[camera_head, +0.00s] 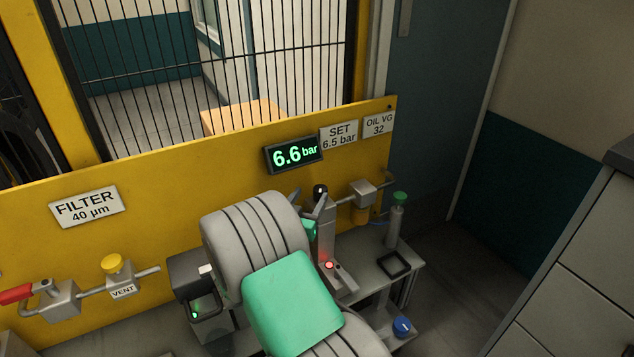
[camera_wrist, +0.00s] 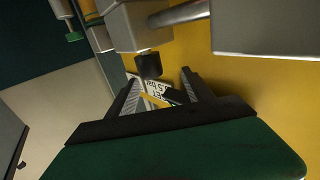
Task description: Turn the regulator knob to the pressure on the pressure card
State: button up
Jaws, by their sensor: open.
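The pressure card (camera_head: 339,136) on the yellow panel reads "SET 6.5 bar". The lit display (camera_head: 293,154) to its left reads 6.6 bar. The black regulator knob (camera_head: 320,190) stands upright below them, just beyond my gripper (camera_head: 310,197). In the wrist view my gripper (camera_wrist: 160,76) is open, with nothing held between its fingers. The knob (camera_wrist: 148,65) shows there under a grey block, near the left fingertip; I cannot tell whether they touch. Part of the card (camera_wrist: 156,84) shows upside down between the fingers. My arm hides the regulator body in the head view.
A pipe and grey block (camera_head: 363,195) lie right of the knob, with a green-topped cylinder (camera_head: 397,215) beyond. A yellow vent knob (camera_head: 111,264) and a red lever (camera_head: 15,294) are at the left. The yellow panel (camera_head: 180,160) stands close behind.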

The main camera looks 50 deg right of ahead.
jog(key=shift+m+g, duration=0.3)
jog(key=x, duration=0.5)
jog(key=s+b+x, duration=0.1)
jog(key=x, duration=0.2)
jog(key=shift+s+d, duration=0.15)
jog(key=shift+d, duration=0.05)
jog(key=shift+w+d, duration=0.25)
jog(key=shift+d, duration=0.1)
jog(key=shift+r, duration=0.1)
jog(key=shift+a, duration=0.1)
grip_shut()
jog(key=shift+w+r+n+t+p, duration=0.1)
jog(key=shift+r+n+t+p, duration=0.05)
jog(key=shift+n+t+p, duration=0.45)
jog(key=shift+w+a+y, duration=0.1)
jog(key=shift+w+y, duration=0.05)
jog(key=shift+y, duration=0.15)
